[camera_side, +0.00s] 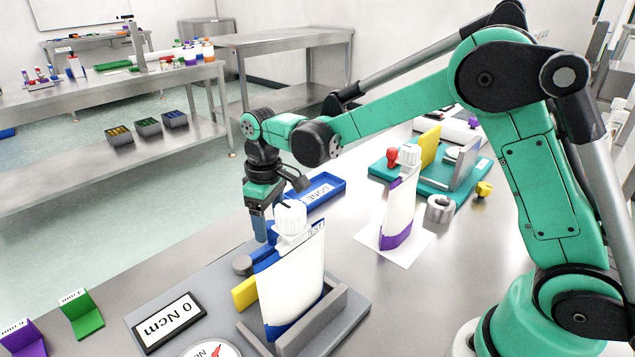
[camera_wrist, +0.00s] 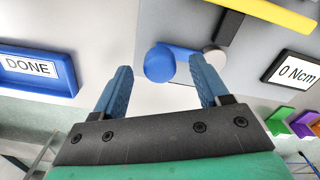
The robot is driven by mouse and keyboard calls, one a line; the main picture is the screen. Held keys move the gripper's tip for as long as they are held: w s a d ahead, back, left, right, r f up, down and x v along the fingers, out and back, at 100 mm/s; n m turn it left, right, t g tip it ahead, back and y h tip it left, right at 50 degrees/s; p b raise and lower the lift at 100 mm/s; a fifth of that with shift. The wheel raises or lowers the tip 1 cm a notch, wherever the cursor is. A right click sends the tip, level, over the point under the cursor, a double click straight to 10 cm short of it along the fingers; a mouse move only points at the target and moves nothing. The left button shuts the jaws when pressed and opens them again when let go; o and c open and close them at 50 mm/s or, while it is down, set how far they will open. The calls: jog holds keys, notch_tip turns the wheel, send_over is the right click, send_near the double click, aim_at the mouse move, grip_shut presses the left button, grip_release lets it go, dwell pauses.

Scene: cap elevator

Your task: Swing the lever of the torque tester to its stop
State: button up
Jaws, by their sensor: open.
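The torque tester is a grey plate (camera_side: 215,300) with a "0 Ncm" display (camera_side: 168,322), also in the wrist view (camera_wrist: 293,70). My gripper (camera_side: 259,228) points down beside the bottle. Its blue fingers (camera_wrist: 161,75) are open, with the knob between them in the picture; contact cannot be told.
A blue DONE tray (camera_side: 318,193) lies behind the tester. A second bottle (camera_side: 398,215) with a purple label stands on white paper to the right, before a teal fixture (camera_side: 385,172). Green (camera_side: 82,315) and purple (camera_side: 22,338) holders stand at the front left.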

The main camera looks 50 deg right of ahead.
jog(key=shift+f, duration=0.7)
jog(key=shift+c, duration=0.3)
grip_shut()
dwell(0.7)
